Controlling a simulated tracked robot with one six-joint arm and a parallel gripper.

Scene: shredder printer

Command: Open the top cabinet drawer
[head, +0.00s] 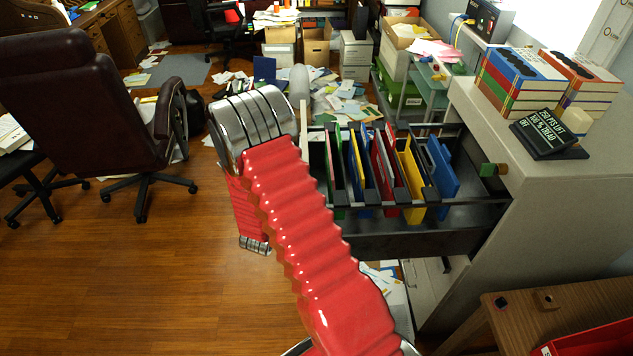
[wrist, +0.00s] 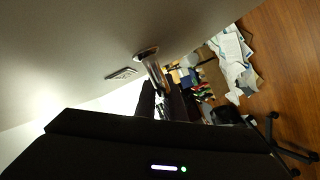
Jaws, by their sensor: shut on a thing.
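The top cabinet drawer (head: 395,238) is pulled well out in the head view. It is a dark metal drawer with several coloured hanging folders standing in it. The pale drawer front shows in the wrist view (wrist: 70,45), tilted, with a metal handle (wrist: 152,68) and a small label holder (wrist: 122,74). My gripper (wrist: 160,98) is at this handle and shut on it; the dark fingers are partly hidden in shadow. In the head view my red arm crosses in front of the drawer's left end, and the gripper is hidden.
The cabinet (head: 540,190) carries books (head: 520,82) and a black sign (head: 548,132). A wooden table (head: 500,325) stands at the lower right. A dark red office chair (head: 80,110) stands at left. Papers (head: 340,100) litter the floor behind; the wooden floor at lower left is clear.

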